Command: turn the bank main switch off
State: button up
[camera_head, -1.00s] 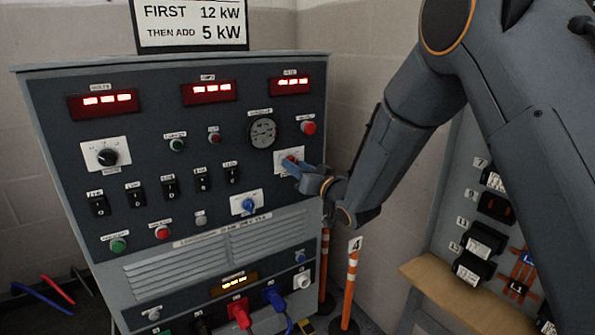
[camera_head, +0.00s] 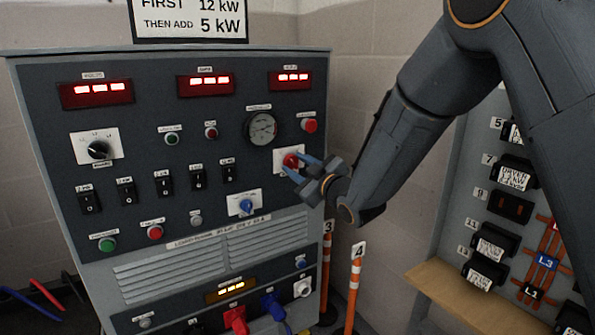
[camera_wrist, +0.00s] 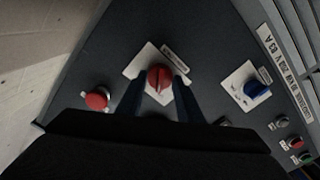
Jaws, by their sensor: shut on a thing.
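The bank main switch appears to be the red rotary knob (camera_head: 291,160) on a white plate at the right of the dark panel; its label is too small to read. It also shows in the wrist view (camera_wrist: 159,78), with its ridge close to upright in that picture. My gripper (camera_head: 306,167) is at the knob, with its blue fingers on either side of it. In the wrist view my gripper (camera_wrist: 160,90) has one finger left and one right of the knob, shut on it.
A red push button (camera_head: 310,125) sits above the knob and a blue rotary knob (camera_head: 246,205) lower left. A round gauge (camera_head: 262,129) is nearby. Black rockers (camera_head: 163,184) line the panel. Orange posts (camera_head: 354,285) and a breaker board (camera_head: 470,200) stand to the right.

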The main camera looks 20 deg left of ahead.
jog(key=shift+n+b, duration=0.5)
jog(key=shift+n, duration=0.5)
jog(key=o, duration=1)
jog(key=v, duration=0.8)
